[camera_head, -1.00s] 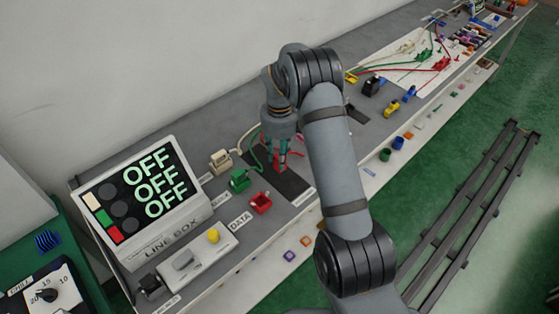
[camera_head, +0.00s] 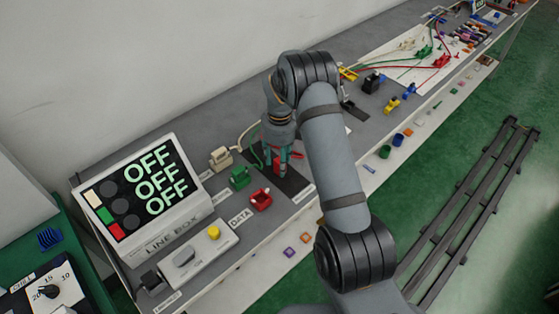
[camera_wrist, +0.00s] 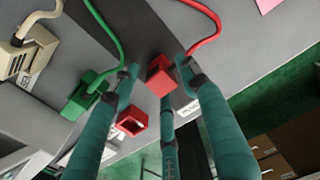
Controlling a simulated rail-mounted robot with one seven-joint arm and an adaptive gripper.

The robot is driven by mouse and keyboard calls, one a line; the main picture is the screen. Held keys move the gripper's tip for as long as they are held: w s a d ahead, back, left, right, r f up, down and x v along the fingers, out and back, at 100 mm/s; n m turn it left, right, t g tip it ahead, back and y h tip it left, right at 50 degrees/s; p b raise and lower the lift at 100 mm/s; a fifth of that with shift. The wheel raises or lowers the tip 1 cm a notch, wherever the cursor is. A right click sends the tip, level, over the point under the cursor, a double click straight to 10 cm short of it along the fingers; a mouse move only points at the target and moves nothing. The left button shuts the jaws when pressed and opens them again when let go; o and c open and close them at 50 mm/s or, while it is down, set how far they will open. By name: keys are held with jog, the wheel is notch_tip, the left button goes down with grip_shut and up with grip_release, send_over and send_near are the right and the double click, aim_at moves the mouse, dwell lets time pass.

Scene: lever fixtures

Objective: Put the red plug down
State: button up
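The red plug (camera_head: 277,166) stands on the dark pad (camera_head: 296,186) on the bench, with its red cable running off behind it. In the wrist view the red plug (camera_wrist: 159,76) sits between the teal fingers of my gripper (camera_wrist: 160,70). A gap shows between the plug and the left finger, so my gripper (camera_head: 278,160) looks open around it. The right and middle fingers are very close to the plug; contact there is hard to tell. The red socket (camera_head: 261,200) is in front-left of the pad and looks empty; it also shows in the wrist view (camera_wrist: 132,122).
A green plug (camera_head: 239,177) and a cream plug (camera_head: 220,158) sit in a row left of my gripper. The line box (camera_head: 150,200) with three OFF readings stands at left. A switch panel (camera_head: 195,255) lies in front. More cables and fixtures are farther right.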

jog(key=shift+r+p, duration=0.25)
jog(key=shift+p, duration=0.05)
jog(key=shift+w+r+b, duration=0.1)
jog(key=shift+r+b, duration=0.15)
jog(key=shift+b, duration=0.05)
notch_tip(320, 180, up, 11)
jog(key=b, duration=0.1)
jog(key=shift+r+b, duration=0.15)
jog(key=shift+b, duration=0.2)
